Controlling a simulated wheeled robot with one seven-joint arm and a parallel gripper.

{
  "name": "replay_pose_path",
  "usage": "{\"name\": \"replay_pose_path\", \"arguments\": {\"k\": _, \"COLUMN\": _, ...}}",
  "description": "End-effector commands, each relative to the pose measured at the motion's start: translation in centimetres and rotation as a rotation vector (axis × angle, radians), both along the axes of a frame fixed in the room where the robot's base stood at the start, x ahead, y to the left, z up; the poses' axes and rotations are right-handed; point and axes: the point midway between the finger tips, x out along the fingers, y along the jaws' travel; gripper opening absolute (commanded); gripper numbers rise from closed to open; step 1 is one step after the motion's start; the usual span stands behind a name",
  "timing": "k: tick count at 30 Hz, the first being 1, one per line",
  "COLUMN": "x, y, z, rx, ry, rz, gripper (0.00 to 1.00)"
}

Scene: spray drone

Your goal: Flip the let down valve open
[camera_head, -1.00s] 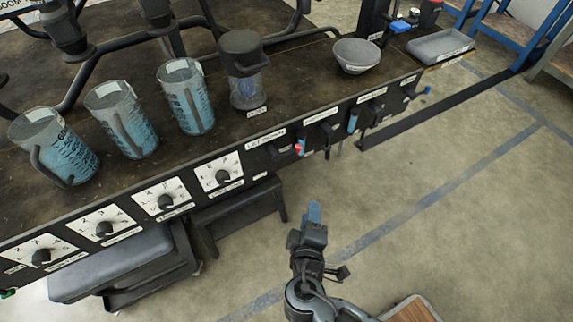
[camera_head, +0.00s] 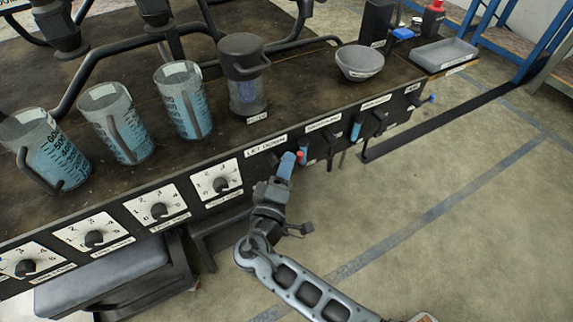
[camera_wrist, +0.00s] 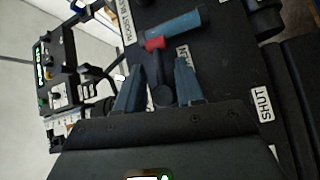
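I cannot tell whether either finger touches the valve. A SHUT label (camera_wrist: 265,103) is on the panel to the right.
Dial knobs (camera_head: 221,185) are to the left. Measuring jugs (camera_head: 183,103) and a grey bowl (camera_head: 360,62) stand on the bench top. Open floor lies in front.

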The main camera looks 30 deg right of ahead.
Motion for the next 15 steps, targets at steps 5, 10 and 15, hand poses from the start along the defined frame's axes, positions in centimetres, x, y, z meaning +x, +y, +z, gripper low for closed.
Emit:
{"name": "replay_pose_path", "arguments": {"k": 5, "x": 0.63, "y": -0.67, "z": -0.03, "rx": 0.0, "ry": 0.001, "rz": 0.001, "gripper": 0.37}}
{"name": "replay_pose_path", "arguments": {"k": 10, "x": 0.68, "y": -0.73, "z": -0.01, "rx": 0.0, "ry": 0.002, "rz": 0.001, "gripper": 0.37}}
{"name": "replay_pose_path", "arguments": {"k": 15, "x": 0.67, "y": -0.72, "z": 0.0, "rx": 0.0, "ry": 0.002, "rz": 0.001, "gripper": 0.27}}
